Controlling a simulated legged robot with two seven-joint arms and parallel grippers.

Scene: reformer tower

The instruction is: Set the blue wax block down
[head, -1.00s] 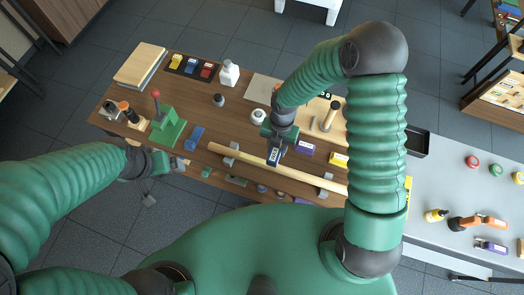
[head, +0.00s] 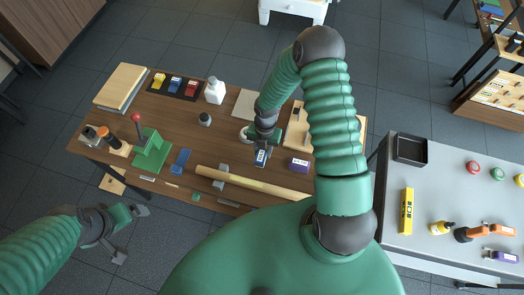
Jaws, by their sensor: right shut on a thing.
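My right gripper (head: 263,146) is shut on a blue block with a white label (head: 261,158), taken to be the blue wax block. It holds the block over the wooden bench (head: 228,130), behind the long pale wooden pole. Whether the block touches the bench top I cannot tell. My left gripper (head: 131,235) is open and empty, low at the left, off the bench and over the floor.
The pole (head: 250,182) lies along the near edge. A purple block (head: 299,165) is just right of the held block. A tray (head: 188,97) with yellow, blue and red blocks, a green press (head: 152,155) and a blue piece (head: 181,160) are left. A grey table (head: 450,185) is right.

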